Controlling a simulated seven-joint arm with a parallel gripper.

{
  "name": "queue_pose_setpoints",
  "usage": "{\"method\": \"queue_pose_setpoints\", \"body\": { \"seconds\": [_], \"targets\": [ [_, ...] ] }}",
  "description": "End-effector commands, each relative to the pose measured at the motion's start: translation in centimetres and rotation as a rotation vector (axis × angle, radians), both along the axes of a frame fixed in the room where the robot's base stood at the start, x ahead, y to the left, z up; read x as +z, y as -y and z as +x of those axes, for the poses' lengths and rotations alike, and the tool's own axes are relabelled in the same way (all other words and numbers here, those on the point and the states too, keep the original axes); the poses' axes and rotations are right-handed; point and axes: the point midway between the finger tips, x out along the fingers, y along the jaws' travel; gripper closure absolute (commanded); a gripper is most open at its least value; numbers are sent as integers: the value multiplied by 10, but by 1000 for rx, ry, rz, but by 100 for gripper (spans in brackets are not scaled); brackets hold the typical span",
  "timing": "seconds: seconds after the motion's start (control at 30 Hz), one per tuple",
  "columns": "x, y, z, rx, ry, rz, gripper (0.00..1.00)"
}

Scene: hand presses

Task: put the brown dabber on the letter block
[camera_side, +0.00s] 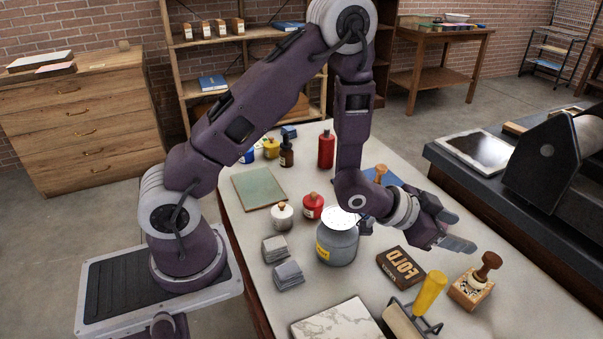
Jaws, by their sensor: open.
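The brown dabber (487,266), with a dark rounded handle, stands upright on a small pale wooden block (464,294) with a black-and-white pattern, at the right front of the table. The letter block (401,266), dark brown with pale raised letters, lies flat to its left; its top is bare. My gripper (464,232) is open and empty. It is in the air, pointing right, and appears above and behind the dabber and letter block, apart from both. The dabber's underside is hidden.
A yellow-handled roller (430,293) lies in front of the letter block, beside a marble slab (337,324). A grey canister (337,240) stands to the left. Another tan-handled tool (380,172) is behind my arm. A dark press (555,165) stands on the right bench.

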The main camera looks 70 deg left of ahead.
Motion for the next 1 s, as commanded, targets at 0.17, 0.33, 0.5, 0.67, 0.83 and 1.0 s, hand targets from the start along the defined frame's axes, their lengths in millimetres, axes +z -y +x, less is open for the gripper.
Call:
{"method": "queue_pose_setpoints", "body": {
  "seconds": [0.17,0.33,0.5,0.67,0.83,1.0],
  "targets": [
    [90,-45,-35,123,-132,99,43],
    [155,-83,-139,264,-322,117,43],
    [174,-94,-256,339,-494,83,43],
    [172,-92,-311,354,-577,62,43],
    [171,-92,-317,355,-591,62,43],
    [171,-92,-317,355,-590,63,43]
  ]
}}
